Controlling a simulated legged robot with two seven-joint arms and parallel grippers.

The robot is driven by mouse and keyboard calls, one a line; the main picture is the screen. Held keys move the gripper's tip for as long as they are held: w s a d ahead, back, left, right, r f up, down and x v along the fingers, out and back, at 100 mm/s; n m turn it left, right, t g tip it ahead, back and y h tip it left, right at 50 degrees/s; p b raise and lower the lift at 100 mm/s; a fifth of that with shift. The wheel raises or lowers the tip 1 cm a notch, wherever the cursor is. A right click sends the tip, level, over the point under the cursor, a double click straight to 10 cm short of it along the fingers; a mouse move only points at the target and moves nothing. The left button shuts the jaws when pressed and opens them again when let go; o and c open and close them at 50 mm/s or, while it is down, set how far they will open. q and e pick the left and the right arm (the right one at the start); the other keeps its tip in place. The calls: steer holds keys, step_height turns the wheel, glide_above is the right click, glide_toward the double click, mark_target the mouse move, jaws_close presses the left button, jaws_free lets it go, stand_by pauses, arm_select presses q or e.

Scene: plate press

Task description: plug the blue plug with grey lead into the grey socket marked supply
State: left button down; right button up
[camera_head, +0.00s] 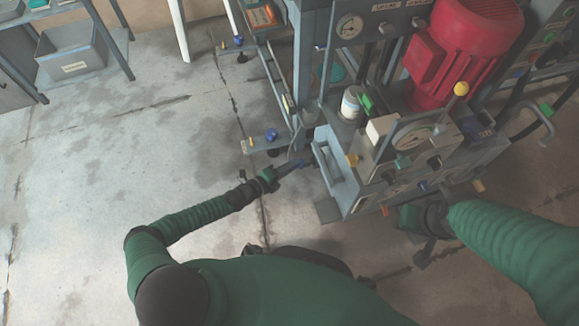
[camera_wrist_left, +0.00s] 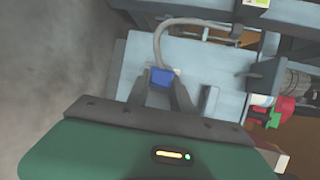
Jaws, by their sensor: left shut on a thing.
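My left gripper (camera_head: 296,164) is shut on the blue plug (camera_wrist_left: 161,78), left of the press's front. In the left wrist view the plug sits between the two dark fingertips (camera_wrist_left: 163,88). Its grey lead (camera_wrist_left: 158,42) rises from it and curves right along the machine. The plug is very small in the head view. I cannot make out a grey socket marked supply in either view. My right gripper (camera_head: 408,217) is low at the press's front right, partly hidden by its own hand; its fingers are unclear.
The grey press (camera_head: 345,190) carries gauges, knobs and a red motor (camera_head: 470,45). A small ledge with a blue knob (camera_head: 271,135) juts out left of it. A grey bin (camera_head: 72,55) stands on a shelf at upper left. The floor at left is clear.

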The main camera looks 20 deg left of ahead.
arm_select(q)
steer(key=shift+w+d+f, duration=0.25)
steer(key=shift+w+d, duration=0.3)
steer(key=shift+d, duration=0.25)
stand_by(0.4)
steer(key=shift+w+d, duration=0.15)
steer(key=shift+d, duration=0.15)
steer(key=shift+w+d+f+b, duration=0.25)
steer(key=shift+w+d+b, duration=0.1)
steer(key=shift+d+b, duration=0.1)
steer(key=c, duration=1.1)
jaws_free()
steer(key=shift+o, duration=0.2)
